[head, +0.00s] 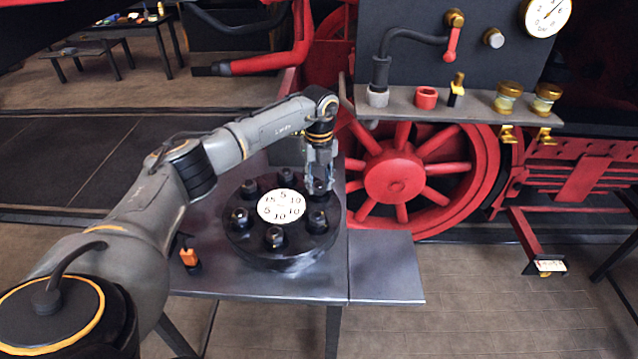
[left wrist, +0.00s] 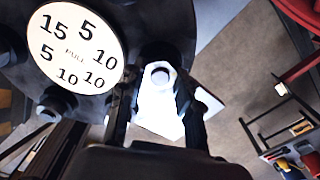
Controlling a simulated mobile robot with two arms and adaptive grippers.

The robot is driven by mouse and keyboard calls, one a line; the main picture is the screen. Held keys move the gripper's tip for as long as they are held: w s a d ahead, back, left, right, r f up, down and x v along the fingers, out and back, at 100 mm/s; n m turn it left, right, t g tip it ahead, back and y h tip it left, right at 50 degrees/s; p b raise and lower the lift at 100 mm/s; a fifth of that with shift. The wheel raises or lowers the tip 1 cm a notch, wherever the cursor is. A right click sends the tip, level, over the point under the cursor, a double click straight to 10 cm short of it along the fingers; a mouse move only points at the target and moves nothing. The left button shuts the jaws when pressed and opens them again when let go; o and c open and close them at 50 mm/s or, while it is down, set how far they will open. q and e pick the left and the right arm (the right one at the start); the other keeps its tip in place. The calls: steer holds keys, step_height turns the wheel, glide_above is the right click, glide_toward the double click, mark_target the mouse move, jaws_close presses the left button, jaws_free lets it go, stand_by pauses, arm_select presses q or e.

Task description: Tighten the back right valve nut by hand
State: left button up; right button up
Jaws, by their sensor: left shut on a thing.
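The round black valve cover (head: 285,262) sits on a grey metal bench, with a white numbered plate (head: 281,206) in its middle and several dark nuts on studs around it. My left gripper (head: 319,186) points down over the cover's back right edge and is shut on the back right valve nut. The gripper hides most of that nut in the head view. In the left wrist view, the bright hexagonal nut (left wrist: 160,76) sits between the two dark fingers, beside the white plate (left wrist: 75,47). My right gripper is not in view.
An orange-handled tool (head: 189,257) stands on the bench left of the cover. The bench's right front part (head: 385,268) is clear.

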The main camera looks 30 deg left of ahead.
arm_select(q)
steer(key=shift+m+b, duration=0.45)
steer(key=shift+m, duration=1.65)
steer(key=o, duration=1.2)
steer(key=shift+c, duration=0.2)
step_height(320, 180, up, 12)
steer(key=shift+f, duration=0.1)
